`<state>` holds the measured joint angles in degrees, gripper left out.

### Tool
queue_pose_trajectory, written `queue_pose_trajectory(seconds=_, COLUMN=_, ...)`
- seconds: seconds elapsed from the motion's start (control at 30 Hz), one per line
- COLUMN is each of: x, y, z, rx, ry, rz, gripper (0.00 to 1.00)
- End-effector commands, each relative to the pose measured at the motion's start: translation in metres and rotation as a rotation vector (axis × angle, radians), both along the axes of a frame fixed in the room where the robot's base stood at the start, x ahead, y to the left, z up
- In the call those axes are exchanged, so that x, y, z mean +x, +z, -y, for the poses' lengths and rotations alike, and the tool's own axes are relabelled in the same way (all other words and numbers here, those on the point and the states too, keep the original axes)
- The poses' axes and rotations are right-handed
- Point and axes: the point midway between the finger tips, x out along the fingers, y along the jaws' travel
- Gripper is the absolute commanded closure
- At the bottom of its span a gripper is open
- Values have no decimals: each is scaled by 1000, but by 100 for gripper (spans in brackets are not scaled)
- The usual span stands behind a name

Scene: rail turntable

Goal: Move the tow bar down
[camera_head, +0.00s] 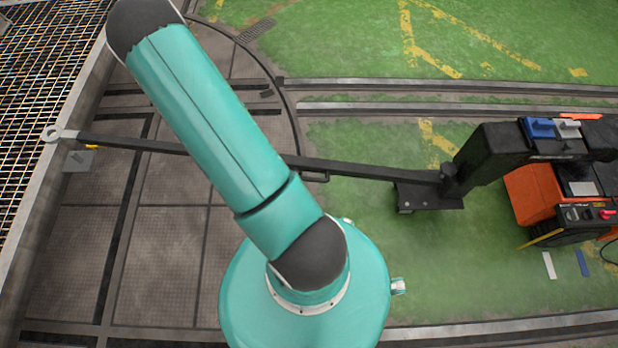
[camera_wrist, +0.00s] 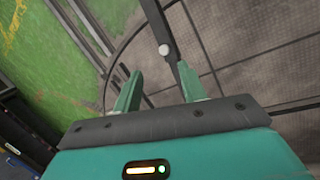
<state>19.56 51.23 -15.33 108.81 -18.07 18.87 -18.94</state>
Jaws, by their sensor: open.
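The tow bar (camera_head: 372,170) is a long dark bar running across the head view. Its left end has a pale metal eye (camera_head: 52,134) near the turntable rim; its right end meets a dark hitch block on a machine. My arm hides part of its middle. In the wrist view a dark bar (camera_wrist: 155,18), apparently the tow bar, runs down from the top toward my right finger, with a pale round knob (camera_wrist: 164,49) beside it. My gripper (camera_wrist: 157,80) is open with nothing gripped; whether a finger touches the bar I cannot tell. The head view does not show my gripper.
The orange and black machine (camera_head: 535,190) stands at the right. A small grey plate (camera_head: 78,161) lies under the bar's left end. A metal grating (camera_head: 45,60) borders the left. Rails (camera_head: 450,84) cross the green floor (camera_head: 350,40). The turntable deck (camera_head: 160,250) looks mostly clear.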

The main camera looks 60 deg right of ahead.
Motion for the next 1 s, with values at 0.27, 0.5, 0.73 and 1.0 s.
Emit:
queue_pose_trajectory(seconds=0.27, x=-73, y=-122, z=39, rx=6, ry=81, rz=-151, gripper=59)
queue_pose_trajectory(seconds=0.5, x=-138, y=-199, z=51, rx=30, ry=155, rz=-243, gripper=59)
queue_pose_trajectory(seconds=0.73, x=-154, y=-219, z=54, rx=37, ry=176, rz=-263, gripper=59)
queue_pose_trajectory(seconds=1.0, x=-166, y=-254, z=65, rx=38, ry=174, rz=-263, gripper=59)
